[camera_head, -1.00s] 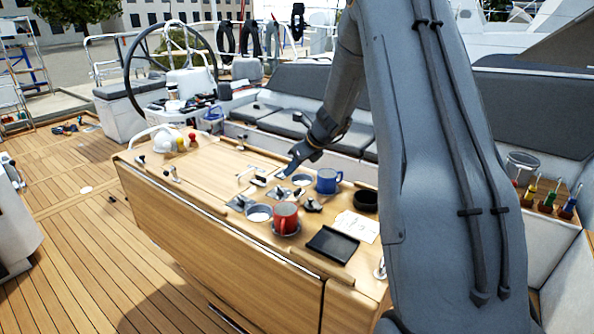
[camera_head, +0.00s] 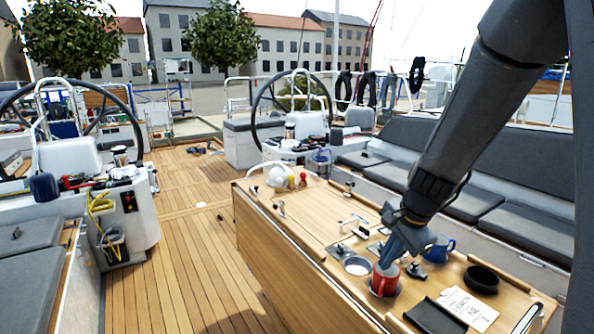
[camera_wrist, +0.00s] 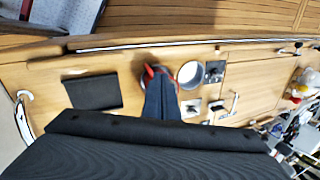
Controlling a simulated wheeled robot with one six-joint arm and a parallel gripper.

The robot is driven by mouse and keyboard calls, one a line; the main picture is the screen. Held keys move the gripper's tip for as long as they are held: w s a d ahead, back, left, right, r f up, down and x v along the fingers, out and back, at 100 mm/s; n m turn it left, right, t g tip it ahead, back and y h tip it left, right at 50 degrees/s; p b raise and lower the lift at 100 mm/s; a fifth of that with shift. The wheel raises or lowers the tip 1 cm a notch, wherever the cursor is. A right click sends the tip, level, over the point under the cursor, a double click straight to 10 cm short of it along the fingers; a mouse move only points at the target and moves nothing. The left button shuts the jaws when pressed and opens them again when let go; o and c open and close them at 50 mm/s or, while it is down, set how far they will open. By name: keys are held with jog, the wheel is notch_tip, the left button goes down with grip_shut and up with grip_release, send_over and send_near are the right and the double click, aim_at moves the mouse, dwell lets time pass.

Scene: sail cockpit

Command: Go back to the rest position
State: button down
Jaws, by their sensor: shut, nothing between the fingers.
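My gripper (camera_head: 389,262) hangs over the wooden cockpit table (camera_head: 310,228) in the head view, fingers pointing down. Its blue-grey fingers are together with nothing between them; they also show in the wrist view (camera_wrist: 157,78). In the head view the fingers overlap the red mug (camera_head: 384,284); whether they touch it I cannot tell. In the wrist view they hide much of the red mug (camera_wrist: 148,72). The blue mug (camera_head: 440,249) stands just right of my gripper, partly behind it.
A white-grey bowl (camera_head: 357,266), a black bowl (camera_head: 482,279), a black tray (camera_head: 434,317) and a paper sheet (camera_head: 467,307) lie on the table. Benches (camera_head: 480,200) line the right. The deck (camera_head: 195,255) at left is largely clear.

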jog(key=s+a+n+h, duration=0.2)
jog(key=s+a+n, duration=0.1)
jog(key=s+n, duration=1.15)
notch_tip(320, 180, down, 12)
jog(key=g+b, duration=0.1)
jog(key=b, duration=1)
jog(key=shift+w+m+g+b, duration=0.3)
jog(key=shift+w+m+g, duration=0.1)
jog(key=shift+m, duration=0.05)
